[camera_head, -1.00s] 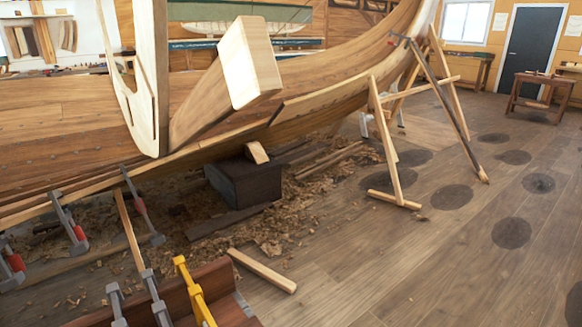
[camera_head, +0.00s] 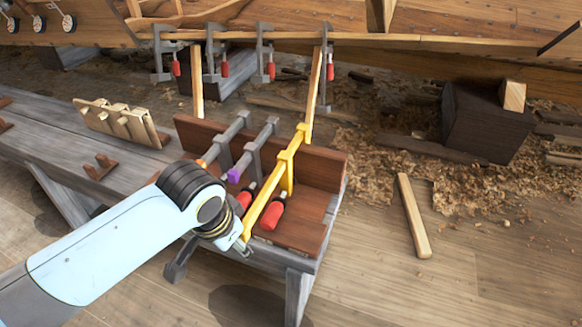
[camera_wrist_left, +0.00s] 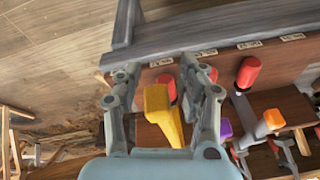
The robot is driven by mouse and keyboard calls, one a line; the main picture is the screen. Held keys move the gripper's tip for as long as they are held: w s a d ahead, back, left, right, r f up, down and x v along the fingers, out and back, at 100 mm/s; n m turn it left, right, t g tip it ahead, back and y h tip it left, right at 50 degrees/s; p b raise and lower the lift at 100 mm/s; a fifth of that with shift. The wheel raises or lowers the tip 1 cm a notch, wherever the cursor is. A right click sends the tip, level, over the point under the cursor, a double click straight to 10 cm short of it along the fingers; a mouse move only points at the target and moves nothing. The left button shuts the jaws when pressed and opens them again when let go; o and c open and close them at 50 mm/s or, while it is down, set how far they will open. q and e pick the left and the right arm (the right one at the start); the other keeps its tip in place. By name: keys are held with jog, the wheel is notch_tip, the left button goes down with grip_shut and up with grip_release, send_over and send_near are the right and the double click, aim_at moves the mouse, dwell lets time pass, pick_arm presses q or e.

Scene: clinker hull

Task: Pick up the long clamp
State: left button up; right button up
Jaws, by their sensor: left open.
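A yellow clamp (camera_head: 275,187), the longest-looking of the row, lies in a reddish-brown wooden rack (camera_head: 325,165), its bar slanting down toward the front and a red handle beside it. My left gripper (camera_head: 240,246) is at the near end of this bar. In the left wrist view my gripper (camera_wrist_left: 158,72) is open, with the yellow bar end (camera_wrist_left: 160,108) between its spread fingers. I cannot tell whether a finger touches it. Two grey clamps, one with an orange tip (camera_head: 203,163) and one with a purple tip (camera_head: 234,175), lie to its left.
The rack stands on a grey bench (camera_head: 60,140) bearing a pale wooden holder (camera_head: 118,121). Several clamps hang along the hull plank (camera_head: 400,43) behind. A dark block (camera_head: 483,120) and a loose wood strip (camera_head: 413,215) lie right. The floor at right front is clear.

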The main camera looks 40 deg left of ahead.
pick_arm(q)
jog(key=shift+w+r, duration=0.95)
jog(key=shift+w, duration=0.2)
jog(key=shift+n+t, duration=0.5)
jog(key=shift+n, duration=0.4)
jog(key=w+a+r, duration=0.1)
jog(key=w, duration=0.3)
jog(key=w+r, duration=0.2)
jog(key=w, duration=0.2)
jog(key=w+a+r+b, duration=0.1)
jog(key=w, duration=0.4)
jog(key=shift+a+r, duration=0.2)
jog(key=shift+a, duration=0.15)
jog(key=n, duration=0.1)
send_near(292, 145)
jog(key=b+x, duration=0.2)
jog(key=x, duration=0.2)
jog(key=shift+d+f, duration=0.2)
jog(key=shift+f, duration=0.05)
jog(key=shift+w+a+f+b, duration=0.1)
jog(key=shift+w+f+b, duration=0.15)
jog(key=shift+f+b, duration=0.3)
jog(key=b+x, duration=0.2)
jog(key=x, duration=0.2)
jog(key=shift+a, duration=0.15)
jog(key=shift+w+f, duration=0.25)
jog(key=shift+f, duration=0.1)
jog(key=shift+r+t, duration=0.1)
jog(key=shift+t, duration=0.2)
